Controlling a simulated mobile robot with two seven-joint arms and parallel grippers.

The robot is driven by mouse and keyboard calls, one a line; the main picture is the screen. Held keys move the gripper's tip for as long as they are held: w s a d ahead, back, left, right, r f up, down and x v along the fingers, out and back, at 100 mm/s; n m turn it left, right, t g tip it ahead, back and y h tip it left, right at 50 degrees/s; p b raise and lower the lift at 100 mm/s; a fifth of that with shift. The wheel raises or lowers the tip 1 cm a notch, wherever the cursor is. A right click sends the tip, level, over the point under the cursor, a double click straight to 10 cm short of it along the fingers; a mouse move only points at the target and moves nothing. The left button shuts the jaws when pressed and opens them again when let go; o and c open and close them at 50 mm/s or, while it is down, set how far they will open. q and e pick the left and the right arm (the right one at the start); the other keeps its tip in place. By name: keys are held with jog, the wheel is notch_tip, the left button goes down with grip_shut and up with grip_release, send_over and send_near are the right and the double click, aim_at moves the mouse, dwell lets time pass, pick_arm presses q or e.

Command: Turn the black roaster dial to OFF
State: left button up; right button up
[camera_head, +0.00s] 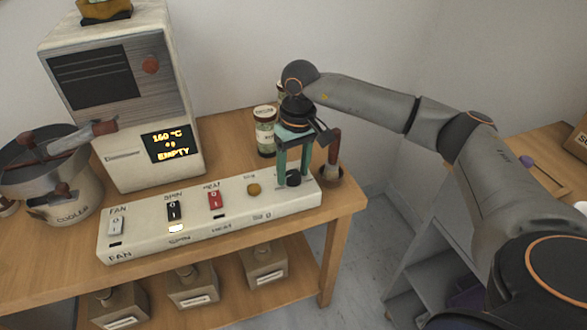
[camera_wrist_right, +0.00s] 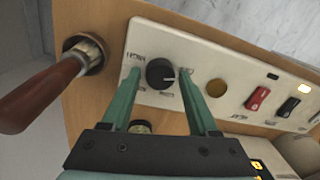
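The black roaster dial (camera_head: 293,179) sits at the right end of the white control panel (camera_head: 140,240). It is a round knob in the right wrist view (camera_wrist_right: 160,74), with a pale pointer mark towards its right side. Small labels surround it; one on its left seems to read HIGH, the others are too small to read. My right gripper (camera_head: 292,172) points down over the dial, its green fingers open on either side. In the right wrist view the gripper (camera_wrist_right: 160,72) shows gaps between both fingers and the dial. My left gripper is not in view.
A red-brown handle (camera_head: 335,145) in a metal cup stands close right of my fingers. A yellow button (camera_head: 254,189), red switch (camera_head: 214,200) and other switches line the panel. A jar (camera_head: 265,132) stands behind. The roaster screen (camera_head: 170,144) reads 160 °C, EMPTY.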

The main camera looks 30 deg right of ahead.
aim_at(297, 172)
jog(key=shift+o, duration=1)
jog(key=shift+r, duration=0.1)
notch_tip(297, 172, up, 12)
jog(key=p, duration=0.1)
jog(key=shift+d+r+p, duration=0.15)
jog(key=shift+d+p, duration=0.15)
jog(key=shift+d, duration=0.15)
